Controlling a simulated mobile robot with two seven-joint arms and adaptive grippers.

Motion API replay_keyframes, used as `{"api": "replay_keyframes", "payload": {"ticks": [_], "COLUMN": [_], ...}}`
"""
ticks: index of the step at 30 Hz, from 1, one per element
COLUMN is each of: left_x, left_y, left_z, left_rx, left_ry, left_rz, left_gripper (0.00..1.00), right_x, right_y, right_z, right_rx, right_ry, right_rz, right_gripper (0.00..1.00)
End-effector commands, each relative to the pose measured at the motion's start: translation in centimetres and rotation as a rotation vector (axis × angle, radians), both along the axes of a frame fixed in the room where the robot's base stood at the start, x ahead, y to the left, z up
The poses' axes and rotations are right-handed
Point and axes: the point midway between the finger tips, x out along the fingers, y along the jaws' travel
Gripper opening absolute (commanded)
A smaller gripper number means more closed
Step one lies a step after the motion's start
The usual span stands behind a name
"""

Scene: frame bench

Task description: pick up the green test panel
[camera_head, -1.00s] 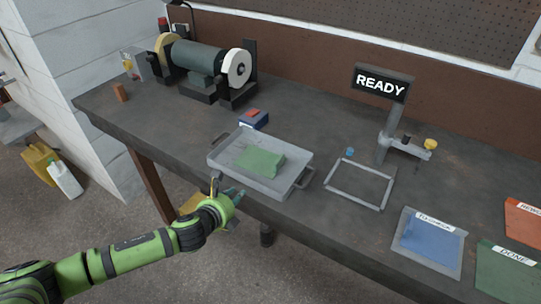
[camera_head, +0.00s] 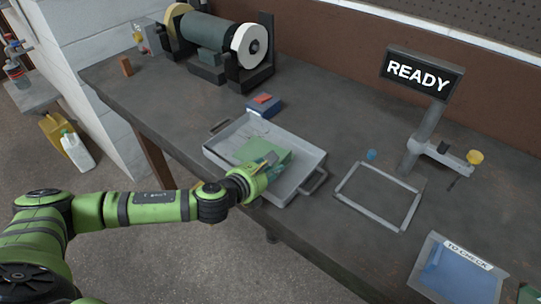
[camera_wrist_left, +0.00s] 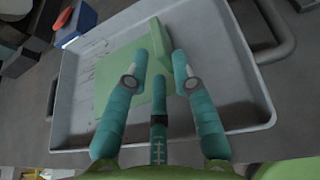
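The green test panel (camera_head: 262,148) lies in a grey metal tray (camera_head: 222,159) on the bench. In the left wrist view the panel (camera_wrist_left: 116,72) shows a flat part and a raised green rib (camera_wrist_left: 160,40). My left gripper (camera_head: 270,166) reaches over the tray's front wall to the panel and covers part of it. In the left wrist view my left gripper (camera_wrist_left: 161,56) has its teal fingers apart, with the rib between and just beyond the fingertips. I cannot tell whether they touch it. My right gripper is in neither view.
A blue box with a red top (camera_head: 264,105) stands behind the tray. A bench grinder (camera_head: 212,45) is at the back left. An empty metal frame (camera_head: 346,188), a READY sign (camera_head: 419,75) and a blue TO CHECK tray (camera_head: 434,272) are to the right.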

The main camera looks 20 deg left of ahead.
Motion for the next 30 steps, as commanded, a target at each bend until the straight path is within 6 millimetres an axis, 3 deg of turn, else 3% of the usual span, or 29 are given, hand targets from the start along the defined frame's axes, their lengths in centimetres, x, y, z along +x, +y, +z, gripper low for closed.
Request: {"api": "replay_keyframes", "payload": {"ticks": [9, 17, 19, 30], "left_x": [3.1, 3.2, 3.2, 3.3], "left_y": [-0.8, -0.8, -0.8, -0.8], "left_z": [-1.2, -1.4, -1.4, -1.1], "left_rx": [-0.001, -0.001, -0.001, 0.0], "left_ry": [-0.001, 0.0, 0.0, -0.003], "left_rz": [0.001, 0.001, 0.001, 0.001], "left_gripper": [0.26, 0.26, 0.0, 0.0], "right_x": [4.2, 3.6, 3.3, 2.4], "right_y": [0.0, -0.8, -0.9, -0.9], "right_z": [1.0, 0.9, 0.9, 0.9], "right_rx": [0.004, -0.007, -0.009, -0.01], "right_ry": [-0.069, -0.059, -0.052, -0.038], "right_rz": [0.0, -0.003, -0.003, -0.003], "right_gripper": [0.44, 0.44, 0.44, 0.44]}}
